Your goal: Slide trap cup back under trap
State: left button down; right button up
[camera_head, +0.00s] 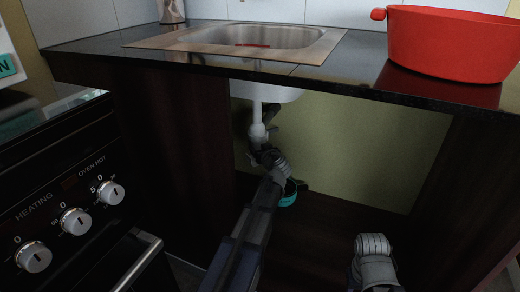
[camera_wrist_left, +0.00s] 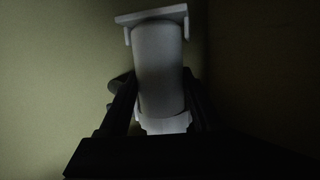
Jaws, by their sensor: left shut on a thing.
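In the head view, the white trap (camera_head: 257,132) hangs below the sink inside the open cabinet. My left gripper (camera_head: 256,151) reaches up to it from the lower middle, just beneath its lower end. In the left wrist view, a pale cylinder with a flat, lipped top, seemingly the trap cup (camera_wrist_left: 157,70), stands nearly upright between the two dark fingers of my left gripper (camera_wrist_left: 158,105), which is shut on it. The cup is hard to tell from the trap and gripper in the head view. I cannot tell whether it touches the trap.
The steel sink (camera_head: 255,37) is set in the dark counter (camera_head: 340,75), whose edge overhangs the cabinet. A red pot (camera_head: 450,45) stands on it at the right. A teal round thing (camera_head: 288,199) is low in the cabinet. The oven (camera_head: 70,190) stands at the left.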

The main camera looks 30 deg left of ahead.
pick_arm(q)
jog(key=shift+w+a, duration=0.25)
jog(key=shift+a, duration=0.15)
dwell(0.3)
jog(key=shift+f, duration=0.2)
dwell(0.3)
grip_release()
dwell(0.4)
jog(key=shift+d, duration=0.1)
jog(key=p+v, duration=0.2)
jog(key=v, duration=0.5)
jog(key=shift+s+d, duration=0.15)
jog(key=shift+s, duration=0.15)
